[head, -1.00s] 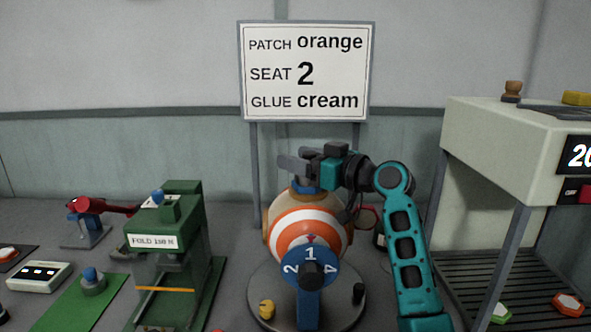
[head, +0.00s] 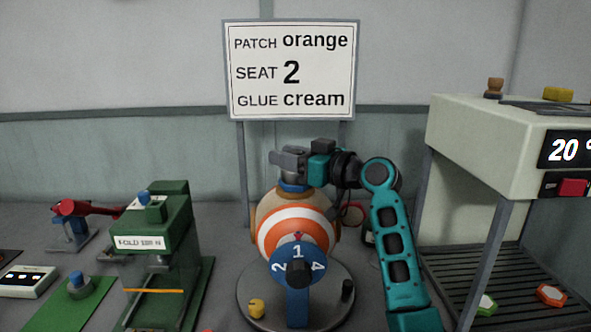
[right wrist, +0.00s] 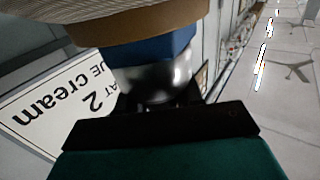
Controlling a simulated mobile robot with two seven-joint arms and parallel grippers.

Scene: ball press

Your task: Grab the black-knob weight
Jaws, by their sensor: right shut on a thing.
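My right gripper (head: 290,163) is above the orange-and-white striped ball (head: 290,235). It is shut on a silver metal piece (right wrist: 155,82) that joins a blue collar (right wrist: 150,50) at the top of the ball. The same blue collar shows in the head view (head: 291,187). A black knob (head: 347,290) stands at the right side of the round turntable (head: 265,278), apart from the gripper. I cannot tell whether it belongs to a weight. Another dark item behind my right arm is mostly hidden. My left gripper is out of view.
A yellow knob (head: 256,308) and a blue numbered dial (head: 298,258) are at the turntable's front. A green press (head: 160,235) stands left. A pale machine (head: 480,140) on legs stands right, over a slatted shelf. A sign (head: 290,70) stands behind the ball.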

